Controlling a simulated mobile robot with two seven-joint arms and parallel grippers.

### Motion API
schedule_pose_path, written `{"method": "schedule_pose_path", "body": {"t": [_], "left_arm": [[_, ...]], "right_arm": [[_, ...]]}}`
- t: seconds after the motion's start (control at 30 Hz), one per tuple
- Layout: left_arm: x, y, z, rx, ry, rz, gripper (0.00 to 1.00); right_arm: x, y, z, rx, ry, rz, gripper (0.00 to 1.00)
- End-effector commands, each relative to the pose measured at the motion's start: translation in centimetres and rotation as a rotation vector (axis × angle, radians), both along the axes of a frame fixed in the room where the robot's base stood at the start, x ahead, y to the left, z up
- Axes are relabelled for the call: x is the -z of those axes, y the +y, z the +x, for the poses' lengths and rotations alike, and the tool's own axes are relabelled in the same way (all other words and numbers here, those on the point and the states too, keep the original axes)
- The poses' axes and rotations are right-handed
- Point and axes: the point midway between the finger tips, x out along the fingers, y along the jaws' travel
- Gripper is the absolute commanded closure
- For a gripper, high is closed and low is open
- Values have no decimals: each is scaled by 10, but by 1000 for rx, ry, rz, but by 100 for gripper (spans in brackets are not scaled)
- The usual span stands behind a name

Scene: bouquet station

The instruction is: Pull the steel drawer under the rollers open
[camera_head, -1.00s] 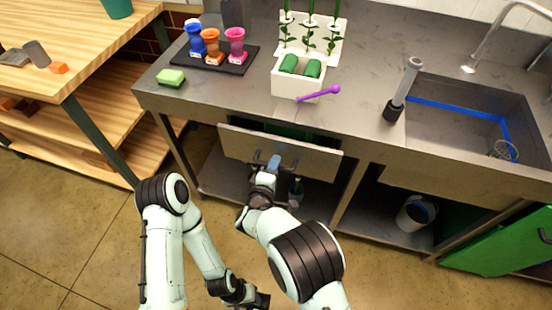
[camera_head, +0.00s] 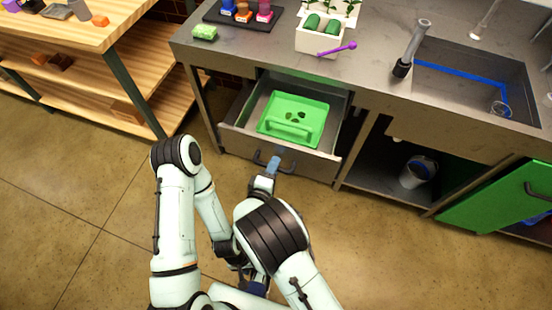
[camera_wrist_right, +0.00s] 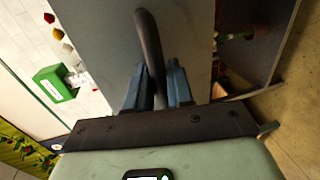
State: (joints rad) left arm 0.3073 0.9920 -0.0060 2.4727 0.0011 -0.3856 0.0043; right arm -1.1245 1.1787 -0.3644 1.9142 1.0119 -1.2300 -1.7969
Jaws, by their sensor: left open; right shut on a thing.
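The steel drawer (camera_head: 325,158) stands pulled well out from under the counter, below the white holder (camera_head: 315,42) with two green rollers (camera_head: 312,22). A green tray (camera_head: 270,125) with a handle and several dark spots or holes lies inside it. My right gripper (camera_head: 275,163) is shut on the drawer's dark bar handle (camera_head: 259,158). In the right wrist view, the blue fingers (camera_wrist_right: 159,88) sit either side of the handle (camera_wrist_right: 147,38), against the drawer front (camera_wrist_right: 190,35). My left gripper (camera_head: 256,288) is open, low over the floor and partly hidden by my arms.
A purple tool (camera_head: 340,48) leans on the white holder. A green sponge (camera_head: 204,32) and a black tray of colored cups (camera_head: 241,17) are on the counter. A sink (camera_head: 470,85) is at right. The wooden shelf unit (camera_head: 90,75) stands left. Floor before the drawer is open.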

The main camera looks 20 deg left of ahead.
Motion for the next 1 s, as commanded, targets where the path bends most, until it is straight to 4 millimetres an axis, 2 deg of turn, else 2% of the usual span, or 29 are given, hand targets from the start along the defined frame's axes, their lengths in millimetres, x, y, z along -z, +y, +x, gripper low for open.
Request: {"method": "schedule_pose_path", "body": {"t": [0.53, 0.57, 0.6, 1.0], "left_arm": [[-2, 0, 1, 0, -1, 0, 57], [-2, 0, 0, 0, -1, 0, 57], [-2, 0, 0, 0, -1, 0, 57], [-3, 0, 1, 1, -1, 0, 57]], "right_arm": [[0, 0, -6, 2, -2, 1, 100], [0, 0, -6, 2, -2, 1, 72], [0, 0, -6, 2, -2, 1, 62], [-1, -1, -5, 1, -1, 1, 62]]}}
